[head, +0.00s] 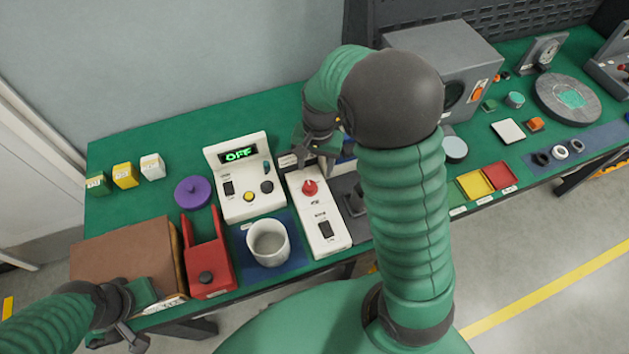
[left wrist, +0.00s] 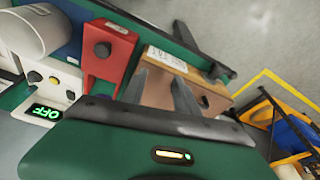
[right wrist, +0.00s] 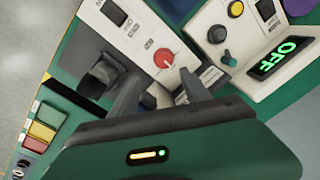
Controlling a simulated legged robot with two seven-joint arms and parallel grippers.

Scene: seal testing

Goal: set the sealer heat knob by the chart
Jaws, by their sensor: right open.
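The sealer, a white box (head: 323,236), stands mid-table with a red knob (head: 309,188) and a black rocker switch (head: 326,229). The red knob also shows in the right wrist view (right wrist: 164,58). My right gripper (head: 323,160) is open and empty, just behind the red knob and apart from it. In the right wrist view its fingers (right wrist: 160,88) point toward the knob's end of the box. My left gripper (head: 137,328) is open and empty at the front left, by the brown box. I cannot make out a readable chart; small labels (right wrist: 212,75) lie behind the sealer.
A white meter (head: 238,175) reading OFF stands left of the sealer. A white cup (head: 268,242) on a blue mat, a red fixture (head: 207,262), a purple disc (head: 193,191) and a brown box (head: 125,252) stand further left. A grey machine (head: 455,65) stands behind my right arm.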

